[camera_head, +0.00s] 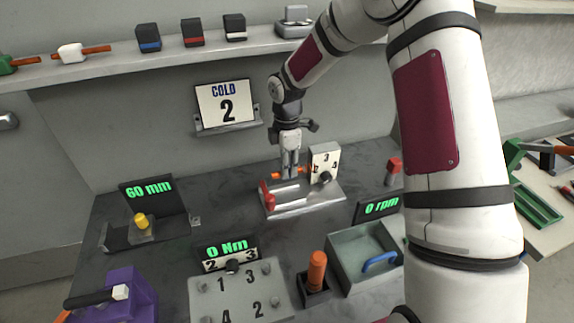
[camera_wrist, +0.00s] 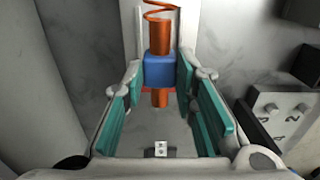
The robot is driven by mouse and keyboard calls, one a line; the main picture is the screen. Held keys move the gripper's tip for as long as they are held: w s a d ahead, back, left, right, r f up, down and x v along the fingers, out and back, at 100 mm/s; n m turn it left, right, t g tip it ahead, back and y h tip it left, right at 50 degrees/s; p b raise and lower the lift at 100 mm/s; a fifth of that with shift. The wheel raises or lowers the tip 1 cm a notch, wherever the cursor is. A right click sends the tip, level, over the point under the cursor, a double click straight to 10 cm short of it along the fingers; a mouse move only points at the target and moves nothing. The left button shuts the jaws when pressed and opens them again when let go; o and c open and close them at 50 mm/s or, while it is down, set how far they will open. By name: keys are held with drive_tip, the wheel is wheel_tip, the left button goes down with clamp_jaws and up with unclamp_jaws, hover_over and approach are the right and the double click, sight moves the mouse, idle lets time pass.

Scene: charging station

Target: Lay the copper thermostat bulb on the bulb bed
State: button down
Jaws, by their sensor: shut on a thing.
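The copper thermostat bulb (camera_wrist: 160,98) is an orange-brown rod with a blue block (camera_wrist: 160,71) around its middle and a copper coil at its far end. My gripper (camera_wrist: 160,75) is shut on the blue block between its teal-padded fingers. In the head view my gripper (camera_head: 290,170) points down over a grey metal station, and a bit of the orange bulb (camera_head: 276,175) shows beside the fingers. The station plate (camera_head: 318,199), which seems to carry the bulb bed, has a red part (camera_head: 267,195) at its left end. Fingers hide much of the bulb; contact with the bed cannot be told.
A dial panel (camera_head: 325,160) with a black knob stands close right of my gripper. A "COLD 2" sign (camera_head: 226,105) hangs behind. In front are a numbered plate (camera_head: 240,295), an orange-handled tool (camera_head: 317,270) and a grey tray (camera_head: 345,245). A yellow knob (camera_head: 141,221) is left.

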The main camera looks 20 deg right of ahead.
drive_tip(key=shift+f, duration=0.15)
drive_tip(key=shift+f+b, duration=0.7)
drive_tip(key=shift+f, duration=1.2)
drive_tip(key=shift+f, duration=0.2)
drive_tip(key=shift+f+b, duration=0.9)
drive_tip(key=shift+f, duration=1.25)
drive_tip(key=c, duration=1.2)
unclamp_jaws()
drive_tip(key=shift+r, duration=0.1)
